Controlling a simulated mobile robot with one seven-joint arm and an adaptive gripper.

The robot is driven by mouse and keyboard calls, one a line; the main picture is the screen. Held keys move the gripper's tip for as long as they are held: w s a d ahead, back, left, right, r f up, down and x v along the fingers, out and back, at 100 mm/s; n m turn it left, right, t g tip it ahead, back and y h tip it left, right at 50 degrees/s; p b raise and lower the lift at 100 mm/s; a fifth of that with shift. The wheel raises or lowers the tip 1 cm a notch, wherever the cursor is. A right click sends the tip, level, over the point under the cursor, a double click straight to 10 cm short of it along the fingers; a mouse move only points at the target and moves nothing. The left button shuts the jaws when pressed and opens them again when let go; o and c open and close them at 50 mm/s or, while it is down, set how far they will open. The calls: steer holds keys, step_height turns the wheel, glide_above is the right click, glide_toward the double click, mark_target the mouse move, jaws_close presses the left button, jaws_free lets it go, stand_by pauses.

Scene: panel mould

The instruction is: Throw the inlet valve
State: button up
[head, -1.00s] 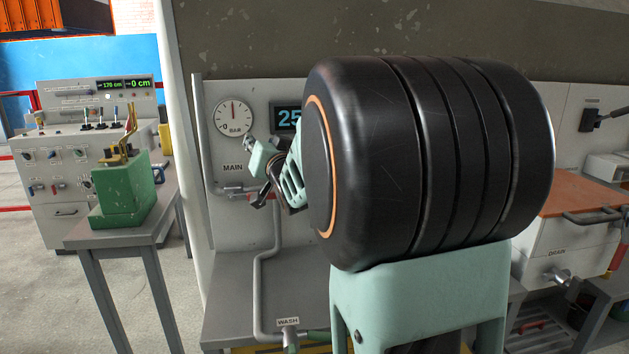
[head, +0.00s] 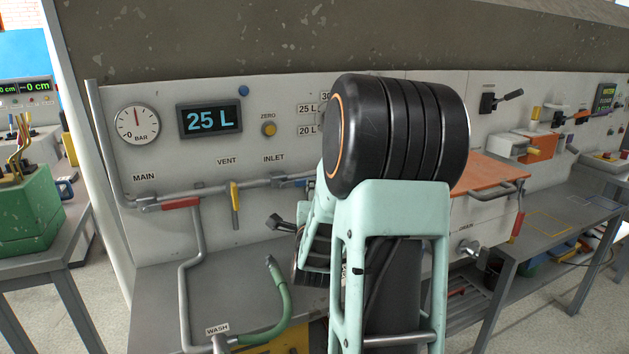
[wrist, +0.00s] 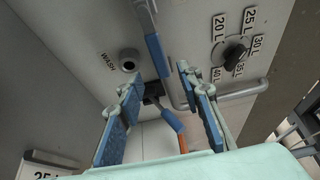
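The INLET label (head: 273,158) is on the white panel in the head view. I cannot tell which of the two is the inlet handle.
The yellow vent handle (head: 235,205) and red main handle (head: 181,203) are left of my gripper. A green hose (head: 280,305) stands on the bench below. The wrist view shows a WASH button (wrist: 128,62) and a litre dial (wrist: 235,51) near the fingers.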

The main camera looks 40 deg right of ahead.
mark_target(302, 182)
steer(key=x, duration=0.9)
steer(key=shift+w+p, duration=0.1)
steer(key=shift+p, duration=0.3)
steer(key=shift+c, duration=0.5)
jaws_close()
